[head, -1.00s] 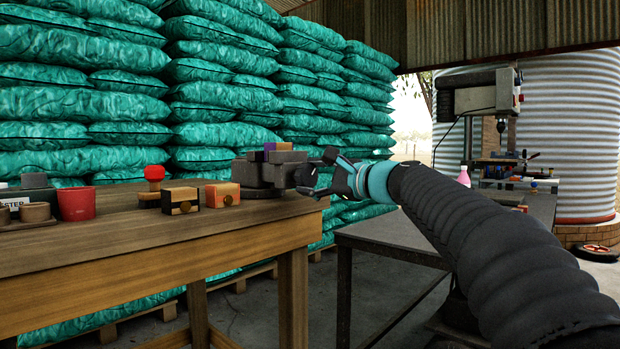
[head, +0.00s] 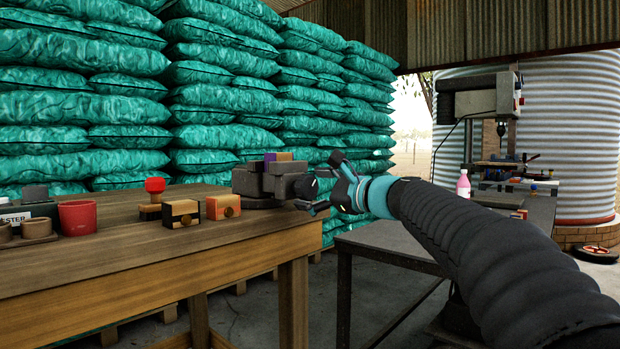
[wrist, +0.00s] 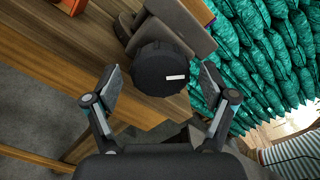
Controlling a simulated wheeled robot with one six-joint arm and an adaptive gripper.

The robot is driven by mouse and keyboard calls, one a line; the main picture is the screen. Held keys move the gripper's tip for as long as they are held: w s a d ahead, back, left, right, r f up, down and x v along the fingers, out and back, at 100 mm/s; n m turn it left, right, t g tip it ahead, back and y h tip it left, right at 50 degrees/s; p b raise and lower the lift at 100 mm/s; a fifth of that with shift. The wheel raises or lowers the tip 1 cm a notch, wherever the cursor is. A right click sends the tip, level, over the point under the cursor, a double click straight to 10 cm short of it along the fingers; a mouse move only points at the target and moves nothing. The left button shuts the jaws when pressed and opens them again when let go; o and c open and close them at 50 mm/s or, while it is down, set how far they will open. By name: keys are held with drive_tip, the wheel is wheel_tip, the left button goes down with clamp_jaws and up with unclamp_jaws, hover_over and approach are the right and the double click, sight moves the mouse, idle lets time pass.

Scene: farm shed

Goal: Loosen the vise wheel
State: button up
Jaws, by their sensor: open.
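The grey vise (head: 265,183) sits on the far right corner of the wooden bench. Its round black wheel (wrist: 162,68) with a white mark faces my gripper in the wrist view; in the head view the wheel (head: 305,187) shows at the vise's right end. A purple and tan block (head: 277,156) shows at the top of the vise. My gripper (head: 322,182) is open, its fingers apart. In the wrist view my gripper (wrist: 160,86) has one finger on each side of the wheel's near part. I see a gap beside each finger.
The wooden bench (head: 130,262) also holds two small boxes (head: 181,213), a red-topped stamp (head: 154,194) and a red cup (head: 77,217). A dark metal table (head: 395,243) with a drill press stands to the right. Green sacks (head: 90,100) are stacked behind.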

drive_tip(key=m+p, duration=0.1)
drive_tip(key=m, duration=0.1)
drive_tip(key=m+p, duration=0.1)
drive_tip(key=p, duration=0.1)
drive_tip(key=m+p, duration=0.2)
drive_tip(key=shift+r+m, duration=0.3)
drive_tip(key=shift+r, duration=0.05)
drive_tip(key=m+p, duration=0.5)
drive_tip(key=p, duration=0.1)
drive_tip(key=m, duration=0.2)
drive_tip(key=shift+s+f+m, duration=0.1)
drive_tip(key=shift+f+m, duration=0.3)
drive_tip(key=m, duration=0.6)
drive_tip(key=shift+d+m, duration=0.1)
drive_tip(key=shift+m, duration=0.3)
drive_tip(key=m, duration=0.6)
drive_tip(key=shift+m, duration=0.3)
